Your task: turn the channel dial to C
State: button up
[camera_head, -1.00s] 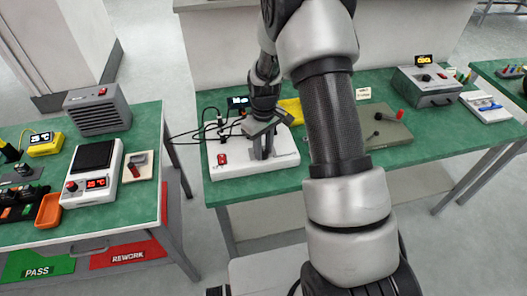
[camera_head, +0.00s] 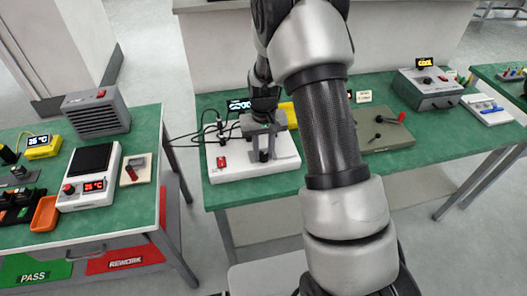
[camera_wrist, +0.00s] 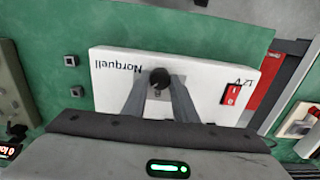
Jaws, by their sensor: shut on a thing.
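The channel dial (camera_wrist: 160,76) is a small black round knob on a white box marked Norquell (camera_wrist: 112,70). The box also shows in the head view (camera_head: 285,165) on the green bench. My gripper (camera_wrist: 160,84) is shut on the dial, with one finger on each side of it. In the head view my gripper (camera_head: 263,156) points down at the box and hides the dial. No channel letters or pointer mark on the dial can be read.
A red switch (camera_wrist: 232,94) sits on the same box. A small lit display (camera_head: 239,105) and cables stand behind it. A grey-green panel with levers (camera_head: 384,131) is to the right. A side table (camera_head: 146,222) with instruments is at left.

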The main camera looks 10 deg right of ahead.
aim_at(264, 155)
jog(key=o, duration=1)
jog(key=shift+o, duration=0.2)
jog(key=shift+r, duration=0.1)
notch_tip(264, 155, up, 17)
jog(key=shift+r+p, duration=0.15)
jog(key=shift+p, duration=0.25)
